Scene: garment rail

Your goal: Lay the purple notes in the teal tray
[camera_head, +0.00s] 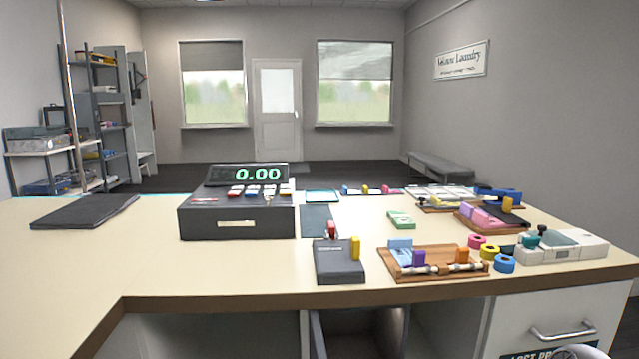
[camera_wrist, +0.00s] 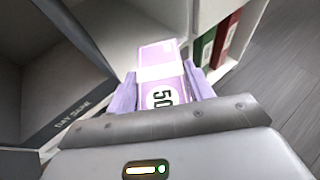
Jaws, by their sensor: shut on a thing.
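My gripper (camera_wrist: 161,88) is shut on a bundle of purple notes (camera_wrist: 157,58) in the wrist view. The notes have a pale band and a "50" printed at the near end, and they stick out beyond the fingers. The held notes do not show in the head view. A small teal-rimmed tray (camera_head: 322,196) lies flat on the counter in the head view, just right of and behind the cash register. It looks empty, though it is small in the picture. The tray is not in the wrist view, and my gripper is well away from it.
The cash register (camera_head: 236,222) stands left of the tray. A dark box (camera_head: 338,262), a wooden rack (camera_head: 432,262) and several tape rolls (camera_head: 504,264) crowd the counter's right front. In the wrist view, a dark open box (camera_wrist: 50,75) and binders (camera_wrist: 226,40) are near my gripper.

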